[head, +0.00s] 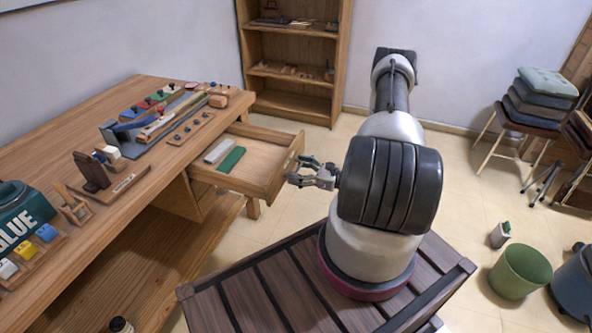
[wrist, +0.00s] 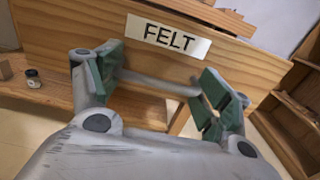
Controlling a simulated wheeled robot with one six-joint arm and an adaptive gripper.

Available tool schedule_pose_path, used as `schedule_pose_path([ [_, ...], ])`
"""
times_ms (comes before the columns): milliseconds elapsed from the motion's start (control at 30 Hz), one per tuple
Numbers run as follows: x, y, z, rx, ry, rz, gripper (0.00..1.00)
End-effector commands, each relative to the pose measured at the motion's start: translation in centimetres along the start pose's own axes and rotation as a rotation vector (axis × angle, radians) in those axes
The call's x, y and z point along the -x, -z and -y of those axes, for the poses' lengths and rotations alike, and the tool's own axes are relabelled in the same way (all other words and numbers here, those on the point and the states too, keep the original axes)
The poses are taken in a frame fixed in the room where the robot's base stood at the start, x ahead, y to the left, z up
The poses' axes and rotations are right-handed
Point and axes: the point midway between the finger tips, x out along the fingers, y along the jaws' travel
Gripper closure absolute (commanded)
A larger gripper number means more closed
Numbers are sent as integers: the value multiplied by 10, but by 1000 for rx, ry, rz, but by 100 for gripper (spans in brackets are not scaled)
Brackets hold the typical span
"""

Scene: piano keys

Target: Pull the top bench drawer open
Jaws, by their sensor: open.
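The top bench drawer (head: 262,172) stands pulled well out from the wooden workbench (head: 150,95) in the head view. Inside it lie a pale strip (head: 218,151) and a green strip (head: 232,159). In the wrist view its wooden front (wrist: 95,38) carries a white label (wrist: 168,37) reading FELT. A grey bar handle (wrist: 158,86) runs across the front below the label. My gripper (head: 303,172) is just outside the drawer front. In the wrist view my gripper (wrist: 158,76) is open, its green-padded fingers at either end of the handle. I cannot tell whether they touch it.
A wooden shelf (head: 290,103) stands at the back. Stools with cushions (head: 535,105) and a green bin (head: 520,270) are at the right. The floor beyond the drawer is clear.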

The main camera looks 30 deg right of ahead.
Motion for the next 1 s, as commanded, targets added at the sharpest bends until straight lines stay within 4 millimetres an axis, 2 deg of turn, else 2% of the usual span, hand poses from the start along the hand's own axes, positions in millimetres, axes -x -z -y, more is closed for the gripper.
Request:
schedule_pose_path([
  [33,10,2,0,3,0,-6,4],
  [100,16,2,0,3,2,-6,4],
  [1000,80,1,0,1,-1,-2,4],
])
